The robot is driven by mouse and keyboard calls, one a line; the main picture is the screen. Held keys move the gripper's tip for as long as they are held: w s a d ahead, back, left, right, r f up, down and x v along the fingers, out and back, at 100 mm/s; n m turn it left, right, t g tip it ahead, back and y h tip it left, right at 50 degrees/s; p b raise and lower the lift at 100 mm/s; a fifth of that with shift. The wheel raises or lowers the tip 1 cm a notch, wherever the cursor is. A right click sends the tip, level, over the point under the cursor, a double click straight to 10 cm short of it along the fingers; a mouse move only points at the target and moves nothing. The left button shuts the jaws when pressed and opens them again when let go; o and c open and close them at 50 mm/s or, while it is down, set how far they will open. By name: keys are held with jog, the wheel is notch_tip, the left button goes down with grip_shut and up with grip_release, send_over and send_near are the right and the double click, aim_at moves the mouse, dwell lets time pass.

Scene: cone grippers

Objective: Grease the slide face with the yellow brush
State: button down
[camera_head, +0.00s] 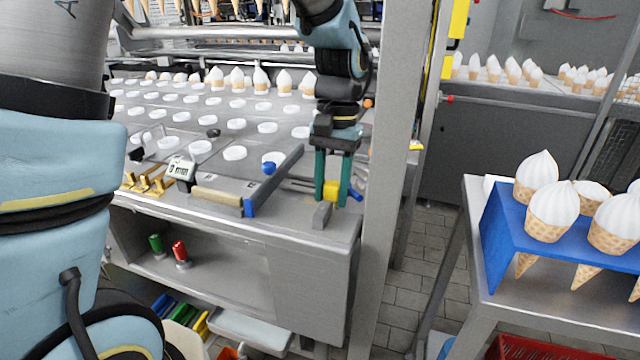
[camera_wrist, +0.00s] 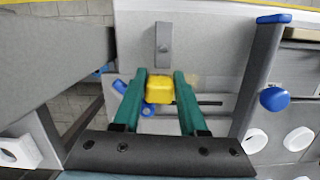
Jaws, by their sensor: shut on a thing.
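My gripper (camera_head: 332,200), with two green fingers, points down at the right end of the machine's steel worktop and is shut on the yellow brush (camera_head: 331,190). In the wrist view the yellow block of the brush (camera_wrist: 160,88) sits between the fingertips; its bristles are hidden. A small grey block (camera_head: 322,215) lies just in front of the fingers and also shows in the wrist view (camera_wrist: 163,38). A dark slide bar (camera_head: 278,178) with a blue knob and blue end lies to the left of the gripper. I cannot tell which surface is the slide face.
A white digital gauge (camera_head: 181,169), brass pieces (camera_head: 148,183) and a tan-handled tool (camera_head: 216,196) lie left along the front edge. A steel post (camera_head: 385,180) stands close right of the gripper. A blue cone rack (camera_head: 505,232) stands further right. Green and red bottles stand on the shelf below.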

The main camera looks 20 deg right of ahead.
jog(key=shift+s+d, duration=0.4)
jog(key=shift+d, duration=0.05)
jog(key=shift+p, duration=0.3)
jog(key=shift+w+a+p, duration=1)
jog(key=shift+w+a, duration=1.85)
jog(key=shift+a, duration=0.15)
jog(key=shift+d+f, duration=0.1)
